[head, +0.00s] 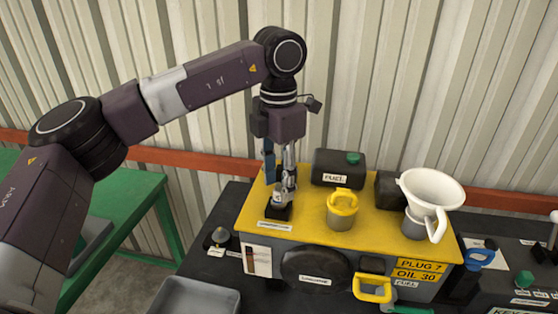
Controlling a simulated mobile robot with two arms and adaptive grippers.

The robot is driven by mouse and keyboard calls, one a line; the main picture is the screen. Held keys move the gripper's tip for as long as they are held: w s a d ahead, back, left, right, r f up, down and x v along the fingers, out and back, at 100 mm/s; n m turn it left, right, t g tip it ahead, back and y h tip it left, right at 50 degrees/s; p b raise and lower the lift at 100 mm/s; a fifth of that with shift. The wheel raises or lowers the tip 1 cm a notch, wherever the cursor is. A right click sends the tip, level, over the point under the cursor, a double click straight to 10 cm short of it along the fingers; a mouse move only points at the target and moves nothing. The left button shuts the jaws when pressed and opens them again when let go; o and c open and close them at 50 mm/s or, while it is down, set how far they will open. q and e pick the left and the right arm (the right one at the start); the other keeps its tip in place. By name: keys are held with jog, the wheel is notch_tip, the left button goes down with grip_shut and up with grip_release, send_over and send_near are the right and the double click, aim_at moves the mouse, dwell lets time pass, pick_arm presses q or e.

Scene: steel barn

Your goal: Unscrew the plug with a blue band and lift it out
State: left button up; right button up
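My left gripper (280,190) points straight down at the left end of a yellow-topped engine block (310,215). Its fingers are around or just above a small plug (277,200) with a blue tint, which stands in a dark square base (278,213). The fingers hide much of the plug, so I cannot tell whether they touch it or whether its blue colour is a full band. A label lies on the yellow top in front of the base. My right gripper is not in view.
A yellow-capped cup (343,208), a black fuel tank (338,172) with a green cap and a white funnel (433,189) stand to the right of the gripper. A grey tray (196,298) lies in front. A green table (130,205) is at left. Corrugated wall is behind.

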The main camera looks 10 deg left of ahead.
aim_at(279, 199)
pick_arm(q)
jog(key=shift+w+f+p, duration=0.1)
jog(key=shift+f+p, duration=0.2)
jog(key=shift+f, duration=1.15)
jog(key=shift+c, duration=0.6)
grip_shut()
